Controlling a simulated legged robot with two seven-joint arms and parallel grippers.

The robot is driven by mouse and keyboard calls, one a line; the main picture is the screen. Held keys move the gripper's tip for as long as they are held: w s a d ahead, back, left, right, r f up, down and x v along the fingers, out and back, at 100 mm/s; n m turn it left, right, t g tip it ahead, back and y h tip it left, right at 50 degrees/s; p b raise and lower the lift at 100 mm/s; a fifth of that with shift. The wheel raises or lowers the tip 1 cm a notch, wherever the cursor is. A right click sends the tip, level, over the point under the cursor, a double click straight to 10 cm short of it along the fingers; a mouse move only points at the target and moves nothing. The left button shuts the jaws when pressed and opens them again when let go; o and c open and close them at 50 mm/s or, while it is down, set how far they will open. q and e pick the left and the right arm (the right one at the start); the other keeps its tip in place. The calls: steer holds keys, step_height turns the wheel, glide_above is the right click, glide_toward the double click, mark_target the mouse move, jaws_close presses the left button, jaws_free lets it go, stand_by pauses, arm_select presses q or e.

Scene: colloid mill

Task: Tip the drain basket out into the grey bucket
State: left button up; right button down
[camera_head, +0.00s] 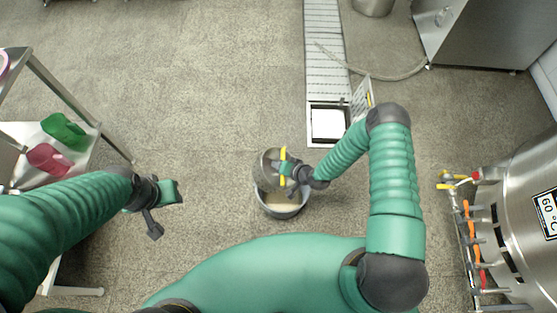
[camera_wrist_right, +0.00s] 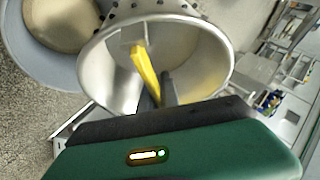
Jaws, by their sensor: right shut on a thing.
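The drain basket (camera_head: 266,170) is a metal cup with a yellow handle (camera_wrist_right: 146,72). It is tilted over the grey bucket (camera_head: 263,206), which stands on the floor. My right gripper (camera_head: 286,170) is shut on the handle. In the right wrist view, the basket's (camera_wrist_right: 100,72) shiny inner wall shows, and the part of the inside in sight looks empty. The bucket (camera_wrist_right: 30,62) lies beyond it at the upper left, with a beige mass (camera_wrist_right: 65,20) in it. My left gripper (camera_head: 161,209) is open and empty, away to the left.
An open square drain (camera_head: 313,124) lies in the floor, at the end of a slatted channel cover (camera_head: 324,45). A hose (camera_head: 385,77) lies nearby. A shelf rack (camera_head: 70,90) with green and pink scoops stands left, a steel machine (camera_head: 520,200) right.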

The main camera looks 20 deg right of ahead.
step_height(320, 180, up, 3)
steer(key=n+g+h+p, duration=0.1)
steer(key=h+p, duration=0.2)
steer(key=n+g+h+p, duration=0.1)
steer(key=h+p, duration=0.2)
steer(key=shift+r, duration=0.1)
